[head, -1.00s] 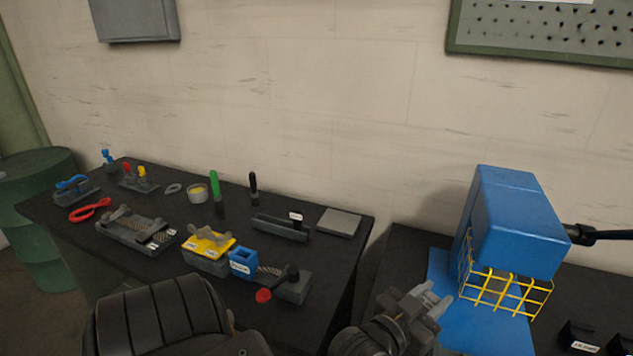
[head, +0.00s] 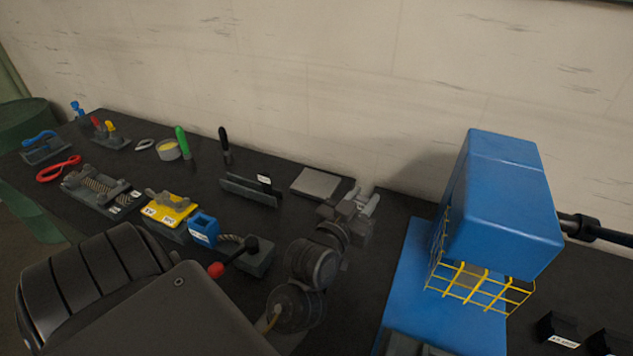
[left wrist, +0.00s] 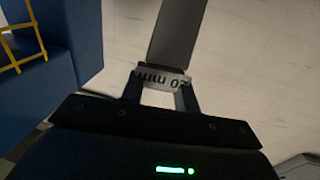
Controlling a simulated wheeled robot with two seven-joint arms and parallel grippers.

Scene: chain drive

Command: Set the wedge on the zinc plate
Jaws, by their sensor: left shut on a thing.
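A flat grey square plate (head: 316,183), apparently the zinc plate, lies at the right back of the dark bench with nothing on it. My left gripper (head: 364,200) is just to the right of it in the head view. In the left wrist view, the left gripper (left wrist: 160,92) is shut on a grey tapering piece (left wrist: 178,35), apparently the wedge, with a "20 mm" label between the fingers. The piece points away from the gripper. In the head view it cannot be told clearly from the fingers. My right gripper is not in view.
A blue machine (head: 505,200) with a yellow cage (head: 475,287) stands to the right. A dark rack (head: 249,192) is left of the plate.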

